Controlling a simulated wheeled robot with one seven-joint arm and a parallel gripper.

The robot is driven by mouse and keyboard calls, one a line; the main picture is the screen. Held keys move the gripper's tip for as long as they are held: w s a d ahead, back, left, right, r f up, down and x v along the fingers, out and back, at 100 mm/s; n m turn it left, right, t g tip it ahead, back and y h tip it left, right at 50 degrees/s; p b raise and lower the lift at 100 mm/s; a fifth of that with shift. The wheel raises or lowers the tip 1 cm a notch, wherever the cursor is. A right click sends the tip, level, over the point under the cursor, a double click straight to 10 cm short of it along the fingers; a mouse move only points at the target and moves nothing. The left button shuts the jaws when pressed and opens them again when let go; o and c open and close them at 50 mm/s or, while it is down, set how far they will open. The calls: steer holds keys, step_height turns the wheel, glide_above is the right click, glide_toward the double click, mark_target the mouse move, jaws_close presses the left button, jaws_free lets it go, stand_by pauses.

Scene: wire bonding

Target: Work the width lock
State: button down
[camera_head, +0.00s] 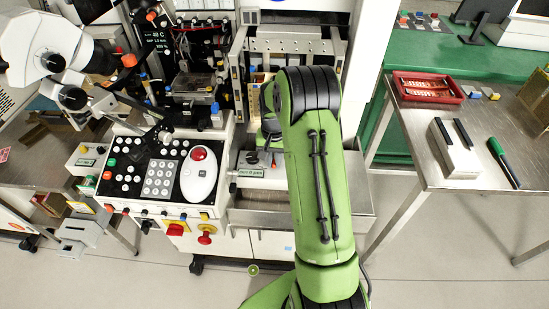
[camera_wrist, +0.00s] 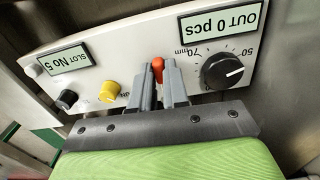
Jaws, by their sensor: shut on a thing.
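In the wrist view a white panel (camera_wrist: 130,82) appears upside down. A small red-orange knob (camera_wrist: 157,66) stands on it between the two grey fingertips of my gripper (camera_wrist: 158,80), which is shut on it. The knob's base is hidden by the fingers. To the right is a black dial (camera_wrist: 222,70) with a white pointer line and a scale in mm. No label reading width lock is legible. In the head view my green arm hides the gripper. The panel's front (camera_head: 250,172) shows left of the arm.
A button console (camera_head: 160,175) stands left. A steel table (camera_head: 420,140) with a red tray (camera_head: 428,88) stands right.

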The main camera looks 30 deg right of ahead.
mark_target(273, 162)
steer(key=c, duration=1.1)
jaws_free()
steer(key=shift+c, duration=0.2)
step_height(273, 162, up, 16)
steer(key=p, duration=0.4)
steer(key=shift+a, duration=0.1)
